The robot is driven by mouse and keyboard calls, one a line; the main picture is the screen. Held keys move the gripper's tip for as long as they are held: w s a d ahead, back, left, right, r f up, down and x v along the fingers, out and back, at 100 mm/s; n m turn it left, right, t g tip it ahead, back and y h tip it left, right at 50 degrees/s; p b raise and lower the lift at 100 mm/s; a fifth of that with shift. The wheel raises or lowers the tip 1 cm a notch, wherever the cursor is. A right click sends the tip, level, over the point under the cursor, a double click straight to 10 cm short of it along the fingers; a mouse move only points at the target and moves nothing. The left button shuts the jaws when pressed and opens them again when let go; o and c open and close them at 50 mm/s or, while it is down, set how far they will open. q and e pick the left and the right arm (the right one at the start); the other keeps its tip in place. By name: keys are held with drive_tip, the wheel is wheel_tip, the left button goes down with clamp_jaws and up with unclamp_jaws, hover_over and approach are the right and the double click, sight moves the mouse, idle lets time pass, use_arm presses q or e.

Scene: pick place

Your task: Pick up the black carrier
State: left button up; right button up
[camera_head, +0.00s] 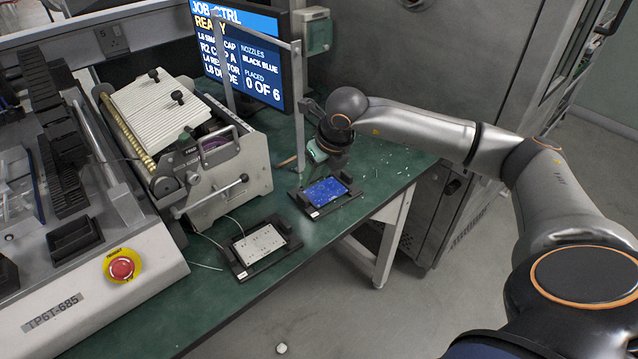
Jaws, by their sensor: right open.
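Two black carriers lie flat on the green bench. One black carrier (306,208) holds a blue board (326,191) near the bench's right edge. The other black carrier (240,270) holds a pale grey board (261,245) nearer the front edge. My right gripper (319,153) is open, beyond the carrier with the blue board and apart from it. Its fingers are small and partly hidden by its own wrist. My left gripper is not in view.
A metal post and screen (245,55) stand close to my right gripper. A feeder unit (225,165) and a machine with a red button (122,267) fill the left. Small bits lie on the green bench (395,170). A grey cabinet (430,210) stands behind.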

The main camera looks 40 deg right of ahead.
hover_over(303, 197)
drive_tip(key=s, duration=0.3)
drive_tip(key=f, duration=0.5)
drive_tip(key=shift+d+f, duration=0.25)
drive_tip(key=shift+d, duration=0.05)
drive_tip(key=x, duration=0.4)
drive_tip(key=shift+w+a+r, duration=0.1)
drive_tip(key=shift+w+a, duration=0.15)
drive_tip(key=shift+w, duration=0.1)
drive_tip(key=shift+w+f, duration=0.2)
drive_tip(key=shift+f, duration=0.3)
drive_tip(key=shift+c, duration=0.4)
clamp_jaws()
